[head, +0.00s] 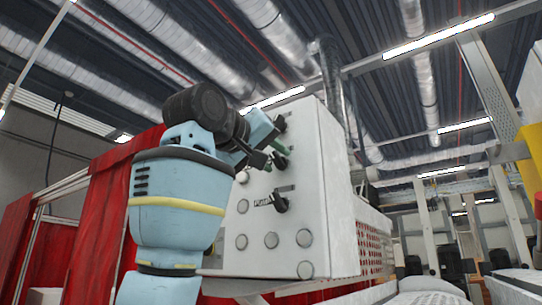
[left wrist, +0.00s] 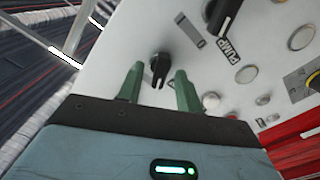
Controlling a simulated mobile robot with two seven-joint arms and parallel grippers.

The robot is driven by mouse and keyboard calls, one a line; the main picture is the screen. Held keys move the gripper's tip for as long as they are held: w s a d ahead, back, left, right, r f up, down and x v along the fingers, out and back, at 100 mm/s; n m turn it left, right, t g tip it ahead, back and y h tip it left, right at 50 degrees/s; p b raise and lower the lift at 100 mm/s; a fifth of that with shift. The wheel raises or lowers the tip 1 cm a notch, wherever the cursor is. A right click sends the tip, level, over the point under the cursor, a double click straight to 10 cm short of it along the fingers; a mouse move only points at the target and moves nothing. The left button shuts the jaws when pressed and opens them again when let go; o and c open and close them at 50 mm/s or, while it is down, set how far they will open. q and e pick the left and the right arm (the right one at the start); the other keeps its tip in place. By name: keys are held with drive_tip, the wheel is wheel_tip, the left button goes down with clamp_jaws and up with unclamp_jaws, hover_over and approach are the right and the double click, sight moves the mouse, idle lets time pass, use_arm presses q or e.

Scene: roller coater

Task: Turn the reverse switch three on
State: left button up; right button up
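A white control panel (head: 315,190) carries black rotary switches. In the left wrist view one black switch (left wrist: 158,68) lies between and just beyond the green fingertips of my left gripper (left wrist: 159,80). The fingers are apart, with clear gaps on both sides of the switch. I cannot read a label that names it as reverse switch three. In the head view my left gripper (head: 277,158) is at the panel's upper front, partly hidden by my wrist. A lower switch (head: 281,203) has a label reading PUMP beside it; it also shows at the top of the left wrist view (left wrist: 222,14). My right gripper is not in view.
Several round buttons (head: 304,238) sit on the panel below the PUMP switch. Another black switch (head: 280,123) is near the panel's top. Red curtains (head: 105,220) hang behind my left arm. A perforated white housing (head: 372,240) stands behind the panel at right.

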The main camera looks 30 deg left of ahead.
use_arm(q)
clamp_jaws()
drive_tip(key=shift+m, duration=0.3)
drive_tip(key=m, duration=0.5)
drive_tip(key=shift+d+r, duration=0.1)
drive_tip(key=m, duration=0.6)
drive_tip(key=shift+s+d, duration=0.1)
drive_tip(key=shift+m, duration=0.3)
idle(0.4)
unclamp_jaws()
